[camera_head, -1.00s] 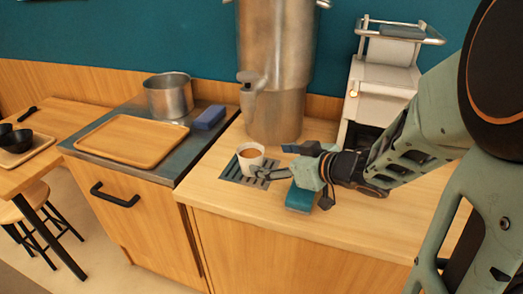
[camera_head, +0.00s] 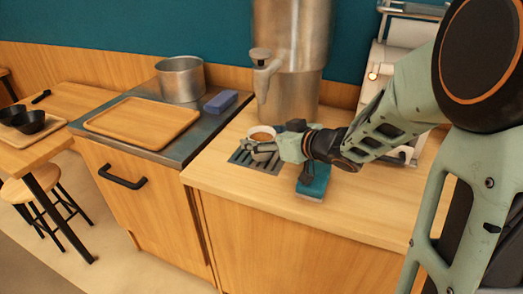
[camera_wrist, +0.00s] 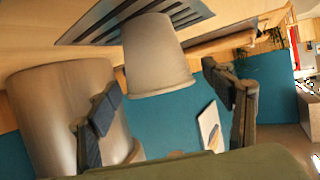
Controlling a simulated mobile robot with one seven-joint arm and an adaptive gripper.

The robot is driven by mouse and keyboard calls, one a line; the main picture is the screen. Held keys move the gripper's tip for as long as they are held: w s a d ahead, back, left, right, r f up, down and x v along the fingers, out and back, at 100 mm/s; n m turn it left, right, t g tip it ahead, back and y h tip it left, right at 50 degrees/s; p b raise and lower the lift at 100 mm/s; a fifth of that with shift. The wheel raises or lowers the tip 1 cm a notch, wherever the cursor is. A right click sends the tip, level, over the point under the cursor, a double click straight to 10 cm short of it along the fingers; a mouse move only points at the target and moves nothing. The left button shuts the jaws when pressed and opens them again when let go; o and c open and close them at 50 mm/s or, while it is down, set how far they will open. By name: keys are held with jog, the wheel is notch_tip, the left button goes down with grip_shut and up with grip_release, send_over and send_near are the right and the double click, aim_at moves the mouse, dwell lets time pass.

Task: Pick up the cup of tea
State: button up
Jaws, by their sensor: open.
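A white cup (camera_head: 259,130) of brown tea stands upright on the dark slatted drip grate (camera_head: 243,158) on the wooden counter. My gripper (camera_head: 275,140) is at the cup from the right and partly hides it. Its fingers are spread. In the wrist view, where the scene looks inverted, the pale cup (camera_wrist: 155,50) lies ahead between the two open fingers (camera_wrist: 163,90). Gaps show between the cup and both fingers in that view.
A large metal urn with a tap (camera_head: 290,75) stands close behind the cup. A white machine (camera_head: 377,75) is behind my arm.

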jog(key=shift+w+a+f, duration=0.25)
jog(key=shift+w+a, duration=0.1)
jog(key=shift+w, duration=0.05)
jog(key=c, duration=1.2)
jog(key=shift+r, duration=0.1)
jog(key=shift+c, duration=0.9)
jog(key=shift+r, duration=0.15)
